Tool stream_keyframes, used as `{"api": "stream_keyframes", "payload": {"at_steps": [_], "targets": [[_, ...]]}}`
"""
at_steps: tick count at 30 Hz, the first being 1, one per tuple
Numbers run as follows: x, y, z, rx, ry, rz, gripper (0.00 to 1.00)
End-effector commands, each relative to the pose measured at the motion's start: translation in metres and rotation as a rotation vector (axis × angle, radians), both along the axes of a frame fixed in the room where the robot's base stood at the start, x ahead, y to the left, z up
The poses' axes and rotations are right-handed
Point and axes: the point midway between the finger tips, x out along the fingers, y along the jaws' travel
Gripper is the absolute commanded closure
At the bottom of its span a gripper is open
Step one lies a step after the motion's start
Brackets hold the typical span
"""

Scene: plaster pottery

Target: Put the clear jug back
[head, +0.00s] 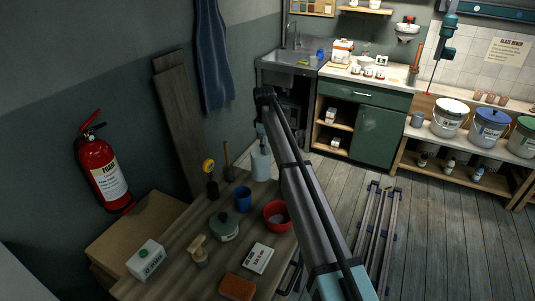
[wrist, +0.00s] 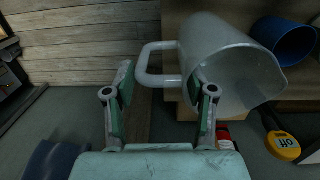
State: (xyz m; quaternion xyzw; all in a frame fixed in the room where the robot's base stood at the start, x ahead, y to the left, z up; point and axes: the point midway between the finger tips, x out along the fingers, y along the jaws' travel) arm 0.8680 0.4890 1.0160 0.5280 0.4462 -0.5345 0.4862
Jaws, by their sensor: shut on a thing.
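The clear jug (head: 260,164) is at the far end of the workbench, beyond the blue cup. In the wrist view the jug (wrist: 232,62) fills the upper right, its open mouth facing lower right and its handle (wrist: 150,64) on the left. My gripper (wrist: 163,88) is shut on the jug, with its fingers on either side of the handle area. In the head view my gripper (head: 261,140) is small and partly hidden by my arm, just above the jug. I cannot tell whether the jug touches the bench.
A fire extinguisher (head: 104,172) hangs at left. A sink (head: 292,58) stands beyond; floor lies right.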

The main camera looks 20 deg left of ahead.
Motion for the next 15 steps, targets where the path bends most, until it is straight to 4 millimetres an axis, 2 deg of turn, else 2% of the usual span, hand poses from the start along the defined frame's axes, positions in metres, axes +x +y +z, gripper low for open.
{"api": "stream_keyframes", "payload": {"at_steps": [8, 15], "targets": [[0.000, 0.000, -0.016, 0.000, 0.001, 0.000, 1.00], [0.000, 0.000, -0.045, -0.001, 0.001, 0.000, 1.00]]}}
